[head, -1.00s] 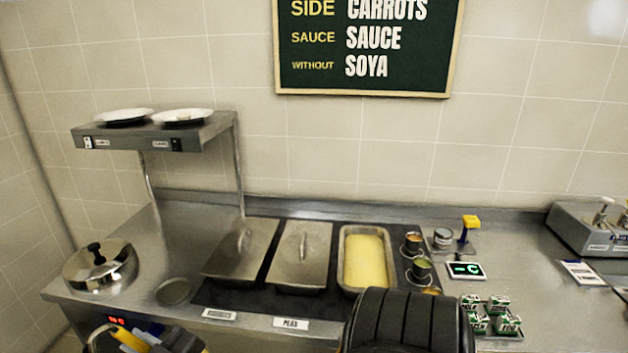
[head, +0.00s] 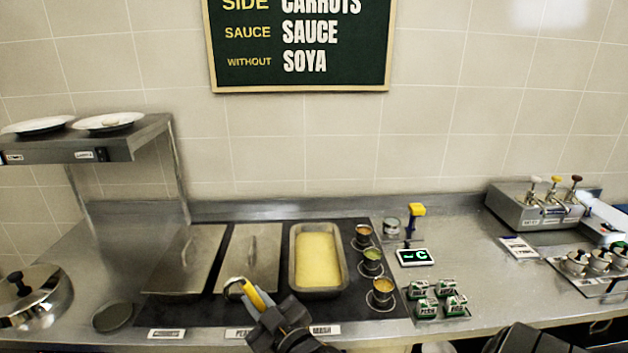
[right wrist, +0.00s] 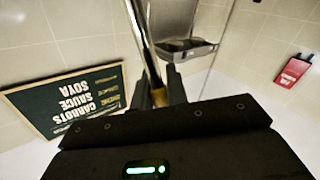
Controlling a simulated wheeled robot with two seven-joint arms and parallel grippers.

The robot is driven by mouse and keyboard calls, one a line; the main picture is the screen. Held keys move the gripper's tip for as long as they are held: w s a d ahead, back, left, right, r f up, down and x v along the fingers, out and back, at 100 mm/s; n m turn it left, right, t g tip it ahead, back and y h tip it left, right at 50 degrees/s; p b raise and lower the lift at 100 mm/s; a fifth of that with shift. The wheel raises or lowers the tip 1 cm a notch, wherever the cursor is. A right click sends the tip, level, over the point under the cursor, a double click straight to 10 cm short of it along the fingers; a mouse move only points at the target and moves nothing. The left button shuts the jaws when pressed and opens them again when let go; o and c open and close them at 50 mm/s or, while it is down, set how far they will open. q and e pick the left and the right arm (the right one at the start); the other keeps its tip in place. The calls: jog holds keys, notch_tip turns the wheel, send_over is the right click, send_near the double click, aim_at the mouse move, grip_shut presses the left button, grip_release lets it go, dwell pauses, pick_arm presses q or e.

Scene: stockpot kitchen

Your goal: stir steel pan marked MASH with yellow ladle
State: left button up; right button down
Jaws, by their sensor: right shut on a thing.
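The steel pan marked MASH (head: 294,262) is sunk in the dark counter panel, open and full of smooth yellow mash. Its MASH label (head: 325,330) is on the counter front. My right gripper (head: 272,318) is in front of the PEAS and MASH pans, shut on the yellow ladle (head: 258,297). The ladle's yellow handle and hooked end show above the fingers; its bowl is not visible in the head view. My left gripper is not in view.
Two lidded pans, the nearer one PEAS (head: 252,258), lie left of the mash. Small sauce pots (head: 382,290) and green-white boxes (head: 437,298) are on the right. A plate shelf (head: 110,140) and lidded pot (head: 35,297) stand left. Counter beyond the boxes is partly clear.

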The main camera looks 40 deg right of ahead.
jog(key=shift+d+r, duration=0.1)
jog(key=shift+w+r, duration=0.1)
jog(key=shift+r, duration=0.1)
jog(key=w+d+r+m+h+p, duration=0.1)
jog(key=w+d+r+h+p, duration=0.3)
jog(key=w+r, duration=0.45)
jog(key=w+d+r+m+h+p, duration=0.1)
jog(key=w+d+r+p, duration=0.4)
jog(key=w, duration=0.6)
jog(key=w+d+m+g+h+p, duration=0.35)
jog(key=w+d, duration=0.25)
jog(key=d, duration=0.2)
jog(key=d+f+m+g+h, duration=0.2)
jog(key=d+f+g+h, duration=0.1)
jog(key=d, duration=0.5)
jog(key=shift+d+f+h+p, duration=0.15)
jog(key=shift+f+h+p, duration=0.25)
jog(key=shift+f+h, duration=0.65)
jog(key=shift+r, duration=0.25)
